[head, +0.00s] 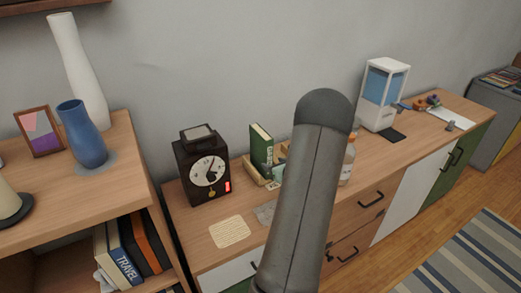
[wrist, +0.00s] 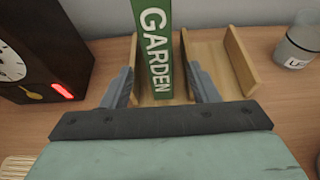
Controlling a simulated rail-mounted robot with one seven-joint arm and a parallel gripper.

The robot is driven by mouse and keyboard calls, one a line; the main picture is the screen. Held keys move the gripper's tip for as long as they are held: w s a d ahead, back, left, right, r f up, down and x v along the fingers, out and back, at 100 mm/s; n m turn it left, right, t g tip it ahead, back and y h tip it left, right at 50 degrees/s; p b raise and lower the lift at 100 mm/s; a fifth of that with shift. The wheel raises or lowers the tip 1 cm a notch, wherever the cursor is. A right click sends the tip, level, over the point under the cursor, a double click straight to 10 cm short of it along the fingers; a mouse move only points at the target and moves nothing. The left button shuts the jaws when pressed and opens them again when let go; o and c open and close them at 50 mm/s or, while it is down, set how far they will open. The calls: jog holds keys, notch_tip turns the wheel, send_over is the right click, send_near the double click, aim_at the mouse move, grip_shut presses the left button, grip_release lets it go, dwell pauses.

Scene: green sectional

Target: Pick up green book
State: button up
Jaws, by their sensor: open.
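The green book (wrist: 154,50) stands upright with its spine, lettered GARDEN, facing me in the wrist view. It stands in a slot of a wooden holder (wrist: 207,57), and in the head view the book (head: 261,148) rises beside the dark clock. My gripper (wrist: 166,88) is open in the wrist view, with one grey finger on each side of the book's lower spine. Whether the fingers touch the book I cannot tell. In the head view my arm hides the gripper and part of the holder.
A dark clock (head: 206,167) stands close on the left, also seen in the wrist view (wrist: 38,50). A jar (wrist: 297,42) stands to the right of the holder. A woven coaster (head: 230,231) lies in front. A wall is close behind. A blue-white dispenser (head: 382,92) stands farther right.

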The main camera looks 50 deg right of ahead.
aim_at(265, 159)
jog(key=shift+p+x, duration=1.3)
jog(key=shift+x, duration=2.65)
grip_shut()
